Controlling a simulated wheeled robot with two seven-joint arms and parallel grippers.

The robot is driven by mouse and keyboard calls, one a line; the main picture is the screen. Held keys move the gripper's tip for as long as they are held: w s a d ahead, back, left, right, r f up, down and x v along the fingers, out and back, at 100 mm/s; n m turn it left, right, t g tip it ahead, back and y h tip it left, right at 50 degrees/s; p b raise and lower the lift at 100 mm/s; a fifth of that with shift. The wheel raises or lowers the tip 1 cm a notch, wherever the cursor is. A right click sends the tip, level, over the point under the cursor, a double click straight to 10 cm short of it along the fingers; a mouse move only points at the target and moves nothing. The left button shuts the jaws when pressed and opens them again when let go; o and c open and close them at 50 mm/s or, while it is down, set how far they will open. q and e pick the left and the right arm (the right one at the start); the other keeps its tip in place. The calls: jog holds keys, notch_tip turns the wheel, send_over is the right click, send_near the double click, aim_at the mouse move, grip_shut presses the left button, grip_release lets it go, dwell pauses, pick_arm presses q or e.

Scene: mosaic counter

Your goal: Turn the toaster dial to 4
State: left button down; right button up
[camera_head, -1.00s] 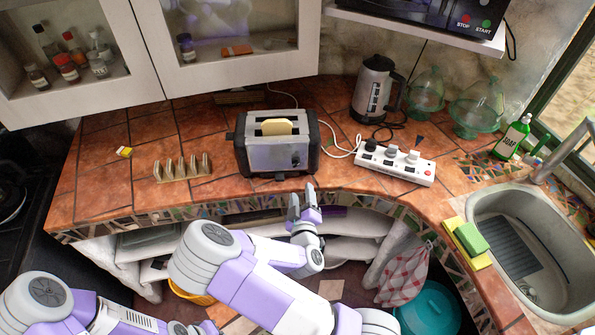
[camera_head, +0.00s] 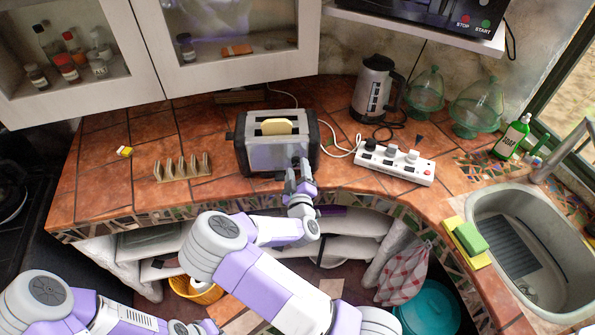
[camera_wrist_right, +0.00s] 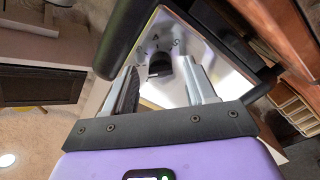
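The toaster (camera_head: 262,152) stands on the tiled counter with a slice of bread (camera_head: 276,127) in its slot. Its metal end panel (camera_wrist_right: 200,62) fills the middle of the right wrist view. The dark dial (camera_wrist_right: 159,64) sits on that panel with small marks around it, too small to read for certain. My right gripper (camera_head: 298,172) is at the toaster's front right; its fingers (camera_wrist_right: 160,84) are apart, with the dial showing between and just beyond them. I cannot tell if they touch it. In the head view the gripper hides the dial. My left gripper is not in view.
A toast rack (camera_head: 182,169) stands left of the toaster. A white power strip (camera_head: 395,163) with plugs and a cable lies to the right, with a kettle (camera_head: 373,90) behind it. The sink (camera_head: 480,205) is at the far right. The counter's front edge runs below the toaster.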

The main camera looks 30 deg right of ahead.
grip_shut()
jog(key=shift+m, duration=0.3)
jog(key=shift+a+f+m+b, duration=0.1)
jog(key=shift+a+m+b, duration=0.05)
jog(key=shift+m+b, duration=4.15)
jog(key=shift+a+m+b, duration=0.15)
jog(key=shift+m+b, duration=3.9)
jog(key=shift+m, duration=0.35)
jog(key=shift+o, duration=0.2)
grip_release()
